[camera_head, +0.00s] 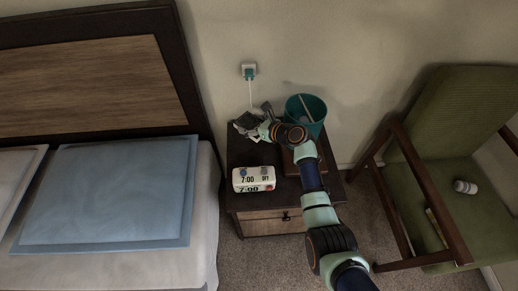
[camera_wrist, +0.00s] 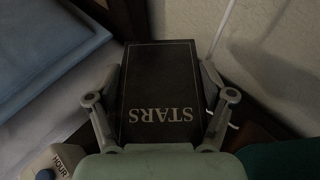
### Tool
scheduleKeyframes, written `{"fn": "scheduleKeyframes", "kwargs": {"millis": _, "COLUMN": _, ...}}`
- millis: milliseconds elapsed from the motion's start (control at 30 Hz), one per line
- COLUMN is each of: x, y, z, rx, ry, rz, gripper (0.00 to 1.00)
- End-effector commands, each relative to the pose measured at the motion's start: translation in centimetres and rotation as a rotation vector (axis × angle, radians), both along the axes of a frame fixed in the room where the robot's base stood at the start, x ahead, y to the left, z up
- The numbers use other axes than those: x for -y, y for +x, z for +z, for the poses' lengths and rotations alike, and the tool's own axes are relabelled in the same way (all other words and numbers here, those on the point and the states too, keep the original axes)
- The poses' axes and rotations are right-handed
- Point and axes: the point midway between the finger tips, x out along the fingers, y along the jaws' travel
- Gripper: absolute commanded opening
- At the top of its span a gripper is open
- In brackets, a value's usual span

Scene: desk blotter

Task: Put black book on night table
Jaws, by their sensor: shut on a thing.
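The black book (camera_wrist: 150,70), titled "STARS", lies between the two fingers of my gripper (camera_wrist: 161,78) in the wrist view. The fingers are closed on its left and right edges. In the head view my gripper (camera_head: 248,124) is over the back left part of the dark night table (camera_head: 239,157), near the wall. The book is small and mostly hidden by the gripper there. I cannot tell whether it touches the tabletop or hangs just above it.
A white alarm clock (camera_head: 253,179) stands at the table's front left. A teal bin (camera_head: 305,110) is at the back right. A brown object (camera_head: 290,162) lies partly under my arm. A white cable runs from the wall outlet (camera_head: 249,72). The bed is left, a green chair (camera_head: 450,130) right.

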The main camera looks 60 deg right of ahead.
Motion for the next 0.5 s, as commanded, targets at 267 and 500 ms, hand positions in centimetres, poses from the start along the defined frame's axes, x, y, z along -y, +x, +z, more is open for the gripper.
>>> {"fn": "scheduleKeyframes", "kwargs": {"millis": 267, "x": 0.0, "y": 0.0, "z": -7.4, "rx": 0.001, "ry": -0.001, "rz": -0.001, "gripper": 0.35}}
{"fn": "scheduleKeyframes", "kwargs": {"millis": 500, "x": 0.0, "y": 0.0, "z": -8.1, "rx": 0.001, "ry": 0.000, "rz": 0.000, "gripper": 0.35}}
